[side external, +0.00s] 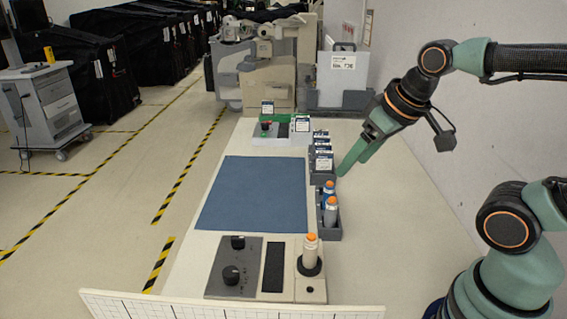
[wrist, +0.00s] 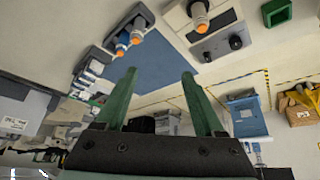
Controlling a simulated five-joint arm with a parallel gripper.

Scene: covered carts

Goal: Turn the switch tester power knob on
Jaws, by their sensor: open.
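The switch tester (side external: 253,252) sits at the near end of the white table, with two black knobs, a dark panel and an orange-capped cylinder (side external: 310,250) upright in a round holder. The larger knob (side external: 232,275) is nearer the camera and the smaller knob (side external: 238,242) is farther; I cannot read their markings. The tester (wrist: 216,42) is also at the top of the wrist view with both knobs. My gripper (side external: 346,172) is above the table's right side, near the card rack and well apart from the tester. Its green fingers (wrist: 158,74) are spread and empty in the wrist view.
A grey rack (side external: 329,233) with orange-capped cylinders stands right of the blue mat (side external: 250,195). A rack of cards (side external: 321,155) stands beyond it. The mat is bare.

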